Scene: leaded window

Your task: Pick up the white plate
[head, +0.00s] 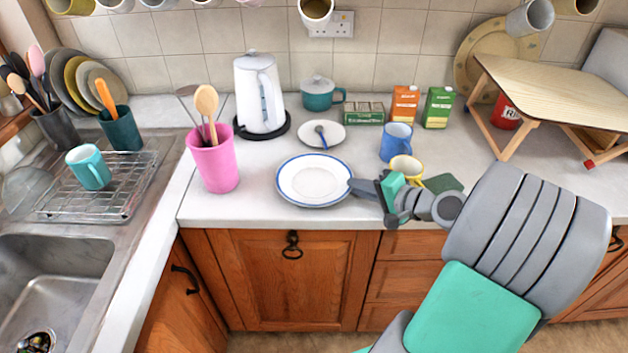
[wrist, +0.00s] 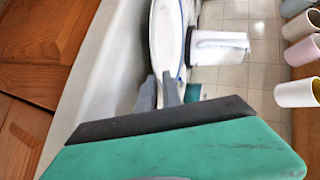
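The white plate (head: 314,181) has a blue rim and lies on the counter near its front edge, left of my gripper. It also shows in the wrist view (wrist: 166,38), seen at a steep slant. My gripper (head: 354,187) reaches in from the right, low over the counter, with its fingertips at the plate's right rim. In the wrist view, the two grey fingers (wrist: 160,88) stand a little apart, close to the rim. Whether they touch the plate is not clear.
A pink utensil pot (head: 213,163) stands left of the plate. A small saucer with a spoon (head: 330,134) and a white kettle (head: 259,95) are behind it. A blue mug (head: 396,143) and a yellow mug (head: 406,168) stand close by my gripper.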

